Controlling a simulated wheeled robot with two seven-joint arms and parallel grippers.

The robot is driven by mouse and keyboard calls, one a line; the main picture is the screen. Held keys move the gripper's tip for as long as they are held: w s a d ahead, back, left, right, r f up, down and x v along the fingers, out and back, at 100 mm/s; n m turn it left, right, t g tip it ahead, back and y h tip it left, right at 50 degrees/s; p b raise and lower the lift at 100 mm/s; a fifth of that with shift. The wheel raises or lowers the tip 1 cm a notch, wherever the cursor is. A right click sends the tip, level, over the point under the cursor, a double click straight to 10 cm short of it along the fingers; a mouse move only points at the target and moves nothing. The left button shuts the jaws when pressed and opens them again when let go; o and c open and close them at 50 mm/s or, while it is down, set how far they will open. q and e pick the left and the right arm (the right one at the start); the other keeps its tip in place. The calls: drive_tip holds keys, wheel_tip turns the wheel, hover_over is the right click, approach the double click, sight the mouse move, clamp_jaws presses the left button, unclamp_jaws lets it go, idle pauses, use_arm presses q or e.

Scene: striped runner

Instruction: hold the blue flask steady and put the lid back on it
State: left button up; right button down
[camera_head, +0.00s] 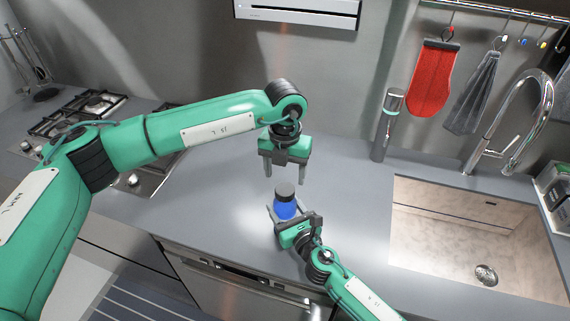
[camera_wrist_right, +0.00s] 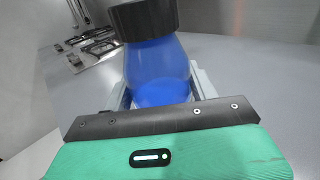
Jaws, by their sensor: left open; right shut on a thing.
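The blue flask (camera_head: 285,209) stands upright on the grey counter, near its front edge. The dark lid (camera_head: 284,190) sits on top of the flask; in the right wrist view the lid (camera_wrist_right: 144,17) also rests on the flask's neck (camera_wrist_right: 157,70), cut off by the top edge. My right gripper (camera_head: 285,215) is shut on the flask's body, its fingers on either side. My left gripper (camera_head: 285,176) is open and empty, pointing down just above the lid, apart from it.
The sink (camera_head: 475,235) with its tap (camera_head: 535,105) lies to the right. A tall metal cylinder (camera_head: 387,125) stands at the back. The stove (camera_head: 95,115) is at the left. A red mitt (camera_head: 433,78) and a grey cloth (camera_head: 474,93) hang from a rail. The counter left of the flask is clear.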

sight(285, 189)
use_arm(q)
wheel_tip(285, 189, down, 6)
drive_tip(key=shift+r, duration=0.1)
idle(0.4)
drive_tip(key=c, duration=1)
drive_tip(key=m, duration=0.6)
drive_tip(key=shift+m, duration=0.3)
drive_tip(key=m, duration=0.5)
drive_tip(key=shift+m, duration=0.3)
drive_tip(key=o, duration=1.1)
drive_tip(key=shift+o, duration=0.2)
